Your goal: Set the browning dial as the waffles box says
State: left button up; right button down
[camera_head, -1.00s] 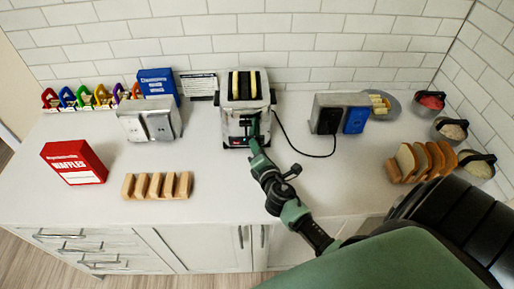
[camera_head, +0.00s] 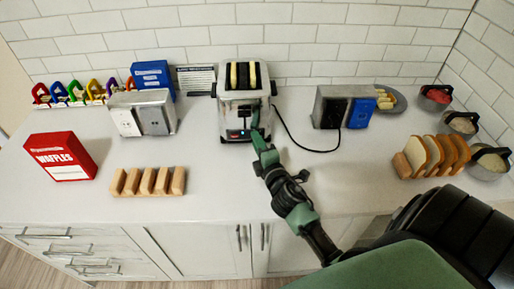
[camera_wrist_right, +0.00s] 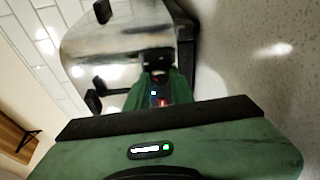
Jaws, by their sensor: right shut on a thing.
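The chrome toaster (camera_head: 232,100) stands at the back wall with two pale slices showing in its top slots. Its shiny body also shows in the right wrist view (camera_wrist_right: 105,48). My right gripper (camera_head: 256,120) is at the toaster's front face, shut on the browning dial, which the fingers hide. In the wrist view the fingers (camera_wrist_right: 160,88) meet the front panel, with small red and blue marks between them. The dial's setting cannot be read. My left gripper is out of view.
A blue box (camera_head: 153,77) and a printed card (camera_head: 196,80) stand behind. A black cord (camera_head: 305,148) crosses the counter.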

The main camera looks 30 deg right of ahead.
jog(key=shift+m+b, duration=0.5)
jog(key=c, duration=1.2)
grip_release()
jog(key=shift+c, duration=0.2)
jog(key=v, duration=0.2)
jog(key=b+v, duration=0.1)
jog(key=v, duration=0.1)
jog(key=b+v, duration=0.1)
jog(key=v, duration=0.2)
jog(key=shift+f, duration=0.3)
jog(key=shift+s+a+r, duration=0.1)
jog(key=shift+s, duration=0.25)
